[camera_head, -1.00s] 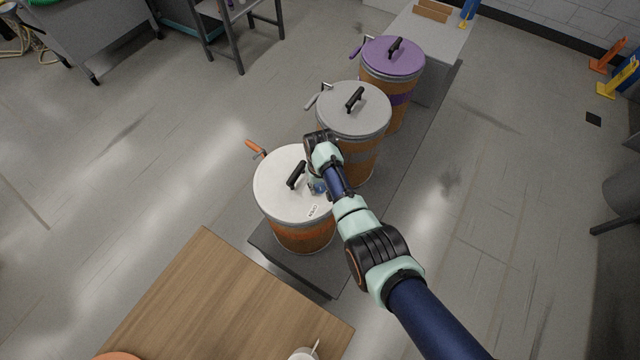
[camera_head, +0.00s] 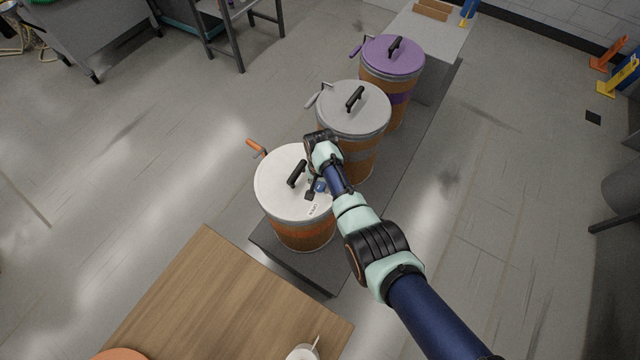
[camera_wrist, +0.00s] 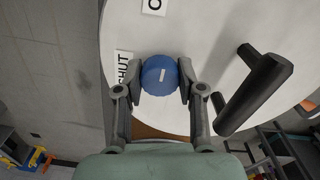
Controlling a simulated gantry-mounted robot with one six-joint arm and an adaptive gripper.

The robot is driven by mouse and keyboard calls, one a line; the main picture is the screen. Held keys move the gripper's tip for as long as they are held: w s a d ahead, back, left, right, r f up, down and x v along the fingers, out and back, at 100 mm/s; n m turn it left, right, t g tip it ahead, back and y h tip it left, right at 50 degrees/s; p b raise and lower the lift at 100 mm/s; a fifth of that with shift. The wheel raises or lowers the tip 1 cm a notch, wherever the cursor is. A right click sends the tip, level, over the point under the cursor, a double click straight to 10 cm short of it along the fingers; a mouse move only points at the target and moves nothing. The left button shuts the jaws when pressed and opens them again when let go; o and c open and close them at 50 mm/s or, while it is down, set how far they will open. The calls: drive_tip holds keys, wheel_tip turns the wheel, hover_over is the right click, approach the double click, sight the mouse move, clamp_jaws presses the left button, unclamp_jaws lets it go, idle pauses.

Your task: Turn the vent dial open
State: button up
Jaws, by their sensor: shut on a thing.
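The vent dial is a round blue knob (camera_wrist: 160,73) with a short white mark, on the white lid (camera_wrist: 225,30) of the nearest drum. It also shows in the head view (camera_head: 321,185), partly behind my arm. My gripper (camera_wrist: 161,80) is shut on the dial, one finger on each side; its dark fingers show at the lid in the head view (camera_head: 315,188). In the wrist view a SHUT label (camera_wrist: 124,66) lies left of the dial. Another label starting with O (camera_wrist: 155,6) is cut off at the top. The white mark points roughly up the picture, between the labels.
A black lid handle (camera_wrist: 252,90) stands close beside my right finger. An orange-handled crank (camera_head: 256,148) sticks out at the drum's rim. A grey-lidded drum (camera_head: 338,103) and a purple-lidded drum (camera_head: 385,58) stand behind. A wooden table (camera_head: 215,300) is in front.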

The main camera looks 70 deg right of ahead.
sight(320, 185)
idle(0.4)
drive_tip(key=o, duration=1.2)
drive_tip(key=shift+c, duration=0.2)
wheel_tip(320, 185, up, 12)
